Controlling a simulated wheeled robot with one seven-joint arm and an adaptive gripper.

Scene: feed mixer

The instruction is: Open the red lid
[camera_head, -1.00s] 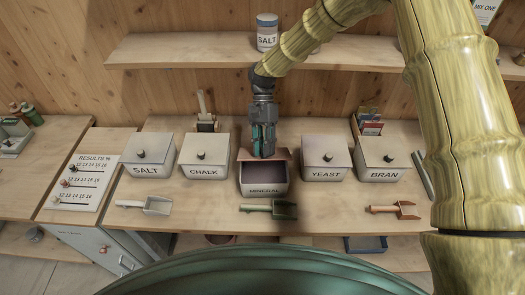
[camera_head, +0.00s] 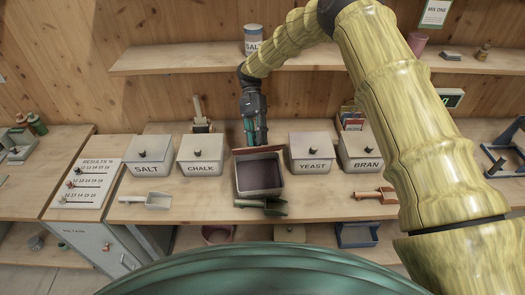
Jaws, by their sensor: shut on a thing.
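The mineral box (camera_head: 260,199) stands in the middle of the row, its top open and its dark inside showing. It is slightly askew, sits further forward than its neighbours, and its name label is not readable now. The red lid (camera_head: 245,152) shows as a thin strip along the box's back edge, raised and seen nearly edge-on. My gripper (camera_head: 256,141) points down just behind the box and is shut on the red lid. The exact contact of the fingertips is hard to see.
The chalk box (camera_head: 201,168) and yeast box (camera_head: 313,166) stand close on either side. A green scoop (camera_head: 273,207) lies against the mineral box's front. A shelf (camera_head: 190,62) with a salt jar (camera_head: 253,40) is above. My arm covers the right side.

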